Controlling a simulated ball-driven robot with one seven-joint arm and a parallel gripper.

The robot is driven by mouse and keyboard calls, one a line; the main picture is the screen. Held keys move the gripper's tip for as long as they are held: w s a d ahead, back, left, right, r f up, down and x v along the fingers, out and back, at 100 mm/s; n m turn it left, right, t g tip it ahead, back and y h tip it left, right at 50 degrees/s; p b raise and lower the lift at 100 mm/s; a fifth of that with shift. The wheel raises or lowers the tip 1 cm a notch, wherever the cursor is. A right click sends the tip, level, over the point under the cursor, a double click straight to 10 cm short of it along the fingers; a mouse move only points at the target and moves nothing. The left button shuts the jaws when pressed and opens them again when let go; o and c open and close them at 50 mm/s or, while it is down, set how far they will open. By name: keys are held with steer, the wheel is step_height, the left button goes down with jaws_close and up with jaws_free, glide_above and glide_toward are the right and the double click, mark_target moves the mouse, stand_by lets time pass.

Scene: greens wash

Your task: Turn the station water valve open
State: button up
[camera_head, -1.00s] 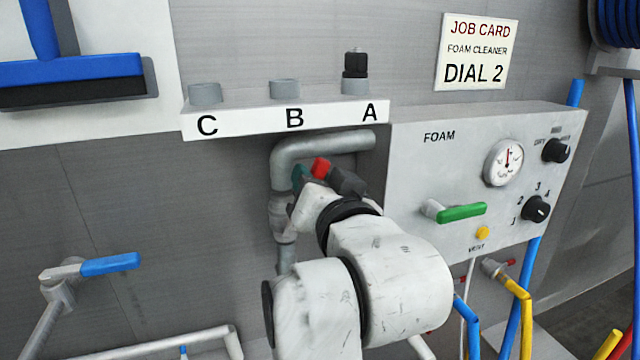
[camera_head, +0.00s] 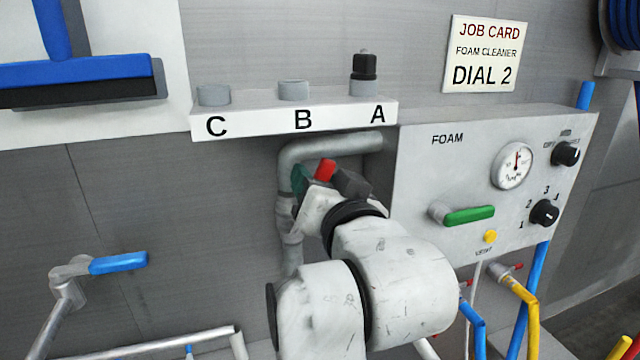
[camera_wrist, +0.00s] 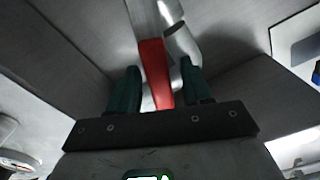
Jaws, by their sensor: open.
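The red valve lever (camera_head: 325,170) is on the bent grey pipe (camera_head: 330,148) below the shelf, mostly hidden by my gripper and arm. In the wrist view the lever (camera_wrist: 155,72) runs lengthwise between the two green fingers of my gripper (camera_wrist: 160,68). My gripper (camera_head: 316,184) is open, with one finger on each side of the lever. A narrow gap shows on the right side; on the left the finger looks close, and I cannot tell whether it touches.
The grey foam panel (camera_head: 420,220) with a green lever (camera_head: 469,216), gauge and black knobs stands close to the right. The lettered shelf (camera_head: 255,122) juts out above. A blue-handled valve (camera_head: 118,263) is at lower left, with free wall between.

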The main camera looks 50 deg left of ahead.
steer(key=shift+d, duration=0.1)
steer(key=b+v, duration=0.2)
steer(key=v, duration=0.8)
steer(key=shift+s+d, duration=0.2)
steer(key=shift+f, duration=0.1)
steer(key=shift+c, duration=0.3)
